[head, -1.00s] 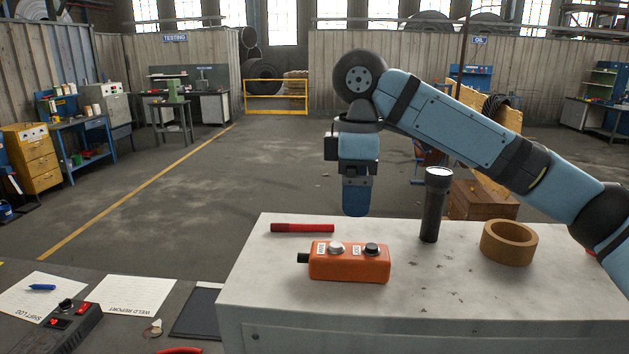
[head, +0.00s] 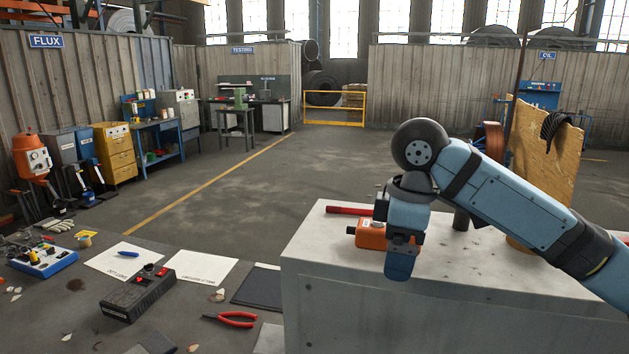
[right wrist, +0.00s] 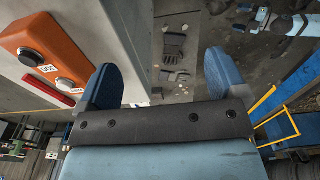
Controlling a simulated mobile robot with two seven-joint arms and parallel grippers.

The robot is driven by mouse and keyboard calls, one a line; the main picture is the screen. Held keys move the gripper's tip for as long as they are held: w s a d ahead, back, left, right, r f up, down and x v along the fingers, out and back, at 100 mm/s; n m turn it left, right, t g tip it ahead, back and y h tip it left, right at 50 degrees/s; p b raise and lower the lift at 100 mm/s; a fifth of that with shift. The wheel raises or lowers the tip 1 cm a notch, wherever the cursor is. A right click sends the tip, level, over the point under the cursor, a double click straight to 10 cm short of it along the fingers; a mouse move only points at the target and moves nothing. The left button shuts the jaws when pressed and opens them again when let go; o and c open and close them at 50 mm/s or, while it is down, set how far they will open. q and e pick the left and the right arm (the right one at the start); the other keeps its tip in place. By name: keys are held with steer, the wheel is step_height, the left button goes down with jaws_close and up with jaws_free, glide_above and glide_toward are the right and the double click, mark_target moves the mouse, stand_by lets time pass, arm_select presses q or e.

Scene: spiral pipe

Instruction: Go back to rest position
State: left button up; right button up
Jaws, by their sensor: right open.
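My right gripper (head: 399,266) hangs pointing down in front of the white-topped cabinet in the head view. In the right wrist view its two blue fingers (right wrist: 160,85) stand wide apart with nothing between them. An orange control box (head: 371,236) lies on the cabinet behind the gripper, partly hidden by it. The box also shows at the left of the right wrist view (right wrist: 45,50), apart from the fingers.
The cabinet (head: 330,285) carries a red stick (head: 349,210) and a dark upright flashlight (head: 461,220), mostly hidden by my arm. A dark workbench at left holds papers (head: 200,267), a black switch box (head: 138,296) and red pliers (head: 230,319). Open floor lies beyond.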

steer(key=s+a+f+m+t+y, duration=0.15)
steer(key=s+f, duration=0.35)
steer(key=f, duration=0.6)
steer(key=s+a+f+m+t+y, duration=0.1)
steer(key=s+a+f+m+y, duration=0.3)
steer(key=f, duration=0.8)
steer(key=s+d+f+m+h, duration=0.35)
steer(key=s+d+f, duration=0.25)
steer(key=s+d, duration=0.35)
steer(key=s+d+f+m+h, duration=0.2)
steer(key=s+d+f+m, duration=0.25)
steer(key=s+d, duration=0.55)
steer(key=w+a+f+t+y, duration=0.1)
steer(key=w+a+f+t, duration=0.1)
steer(key=f, duration=0.5)
steer(key=w+a+f+t+y, duration=0.1)
steer(key=w+a+f+t, duration=0.1)
steer(key=a+f+t, duration=0.2)
step_height(320, 180, down, 4)
steer(key=shift+w+a+f+n+t, duration=0.15)
steer(key=shift+w+a+n+t, duration=0.25)
steer(key=shift+t, duration=0.65)
steer(key=shift+d, duration=0.1)
